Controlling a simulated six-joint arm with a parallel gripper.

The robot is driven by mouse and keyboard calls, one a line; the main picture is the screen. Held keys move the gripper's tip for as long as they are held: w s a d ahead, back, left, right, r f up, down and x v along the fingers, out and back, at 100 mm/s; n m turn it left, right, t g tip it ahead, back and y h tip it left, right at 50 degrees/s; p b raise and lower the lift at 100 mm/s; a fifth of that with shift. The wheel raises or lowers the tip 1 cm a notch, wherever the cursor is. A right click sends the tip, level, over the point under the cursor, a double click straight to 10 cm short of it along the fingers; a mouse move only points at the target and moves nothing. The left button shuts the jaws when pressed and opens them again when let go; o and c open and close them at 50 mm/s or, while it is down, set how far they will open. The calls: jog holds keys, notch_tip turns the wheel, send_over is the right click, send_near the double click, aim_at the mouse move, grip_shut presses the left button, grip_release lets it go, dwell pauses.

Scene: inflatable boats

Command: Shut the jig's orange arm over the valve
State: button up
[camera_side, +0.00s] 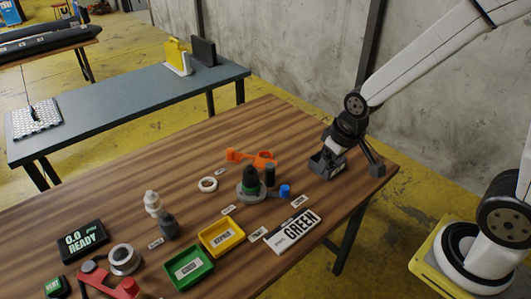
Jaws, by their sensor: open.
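The jig (262,199) has a grey round base on the wooden table. Its orange arm (246,157) points to the left behind the valve and is swung away from it. The valve (250,181), dark with a green band, stands upright in the jig and its top is uncovered. A black post and a blue knob (285,190) are at the jig's right side. My gripper (348,165) is open at the table's right end, to the right of the jig and apart from the orange arm. I see nothing between its fingers.
A white ring (208,184) lies left of the jig. Two small bottles (153,203) stand to the left. Bare table lies between my gripper and the jig.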

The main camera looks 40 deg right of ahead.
jog(key=w+a+f, duration=0.1)
jog(key=w+a, duration=0.2)
jog(key=w, duration=1.2)
jog(key=t, duration=0.2)
send_near(230, 150)
jog(key=x, duration=0.2)
jog(key=shift+w+d+n, duration=0.1)
jog(key=shift+w+n, duration=0.1)
jog(key=shift+n, duration=0.2)
jog(key=shift+f, duration=0.25)
jog(key=shift+x, duration=3.7)
jog(key=shift+s, duration=0.1)
grip_shut()
